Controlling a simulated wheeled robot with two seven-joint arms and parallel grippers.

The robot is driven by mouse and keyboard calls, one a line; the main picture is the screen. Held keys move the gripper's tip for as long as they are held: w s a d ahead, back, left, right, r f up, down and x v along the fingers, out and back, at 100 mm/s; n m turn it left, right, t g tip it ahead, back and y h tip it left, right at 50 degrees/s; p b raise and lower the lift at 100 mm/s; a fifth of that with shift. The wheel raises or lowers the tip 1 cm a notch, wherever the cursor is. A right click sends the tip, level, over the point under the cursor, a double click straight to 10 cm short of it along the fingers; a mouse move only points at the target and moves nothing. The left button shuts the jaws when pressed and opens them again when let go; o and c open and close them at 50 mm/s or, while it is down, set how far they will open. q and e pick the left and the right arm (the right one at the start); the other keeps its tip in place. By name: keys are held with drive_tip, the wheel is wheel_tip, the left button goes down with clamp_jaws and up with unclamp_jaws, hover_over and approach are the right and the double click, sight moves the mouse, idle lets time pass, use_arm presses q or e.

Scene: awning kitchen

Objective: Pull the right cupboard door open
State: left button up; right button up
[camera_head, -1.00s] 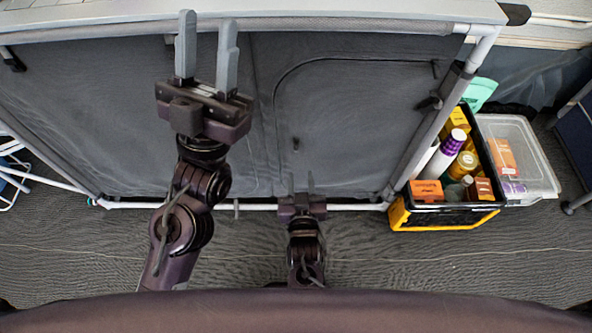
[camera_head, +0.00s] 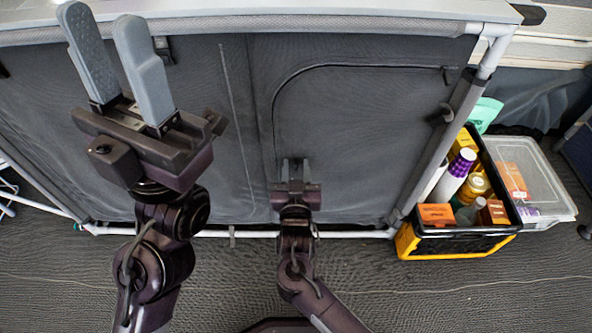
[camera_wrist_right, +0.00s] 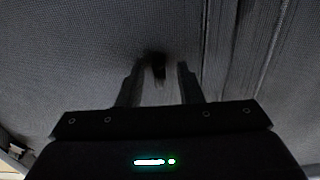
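The right cupboard door (camera_head: 365,130) is a dark grey fabric panel outlined by a curved seam, and it looks closed. In the right wrist view, a small dark handle (camera_wrist_right: 159,68) sticks out of the fabric between the tips of my right gripper (camera_wrist_right: 159,72). The fingers are apart, one on each side of the handle, with gaps visible. In the head view my right gripper (camera_head: 296,163) is at the door's lower left, and it hides the handle there. My left gripper (camera_head: 102,20) is open and empty, raised in front of the cupboard's left part.
A black and yellow crate (camera_head: 455,246) with bottles and boxes stands right of the cupboard, beside a clear plastic bin (camera_head: 555,190). A white counter top (camera_head: 300,9) runs above. The carpet floor (camera_head: 440,300) in front is clear.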

clamp_jaws()
drive_tip(key=shift+s, duration=0.1)
idle(0.3)
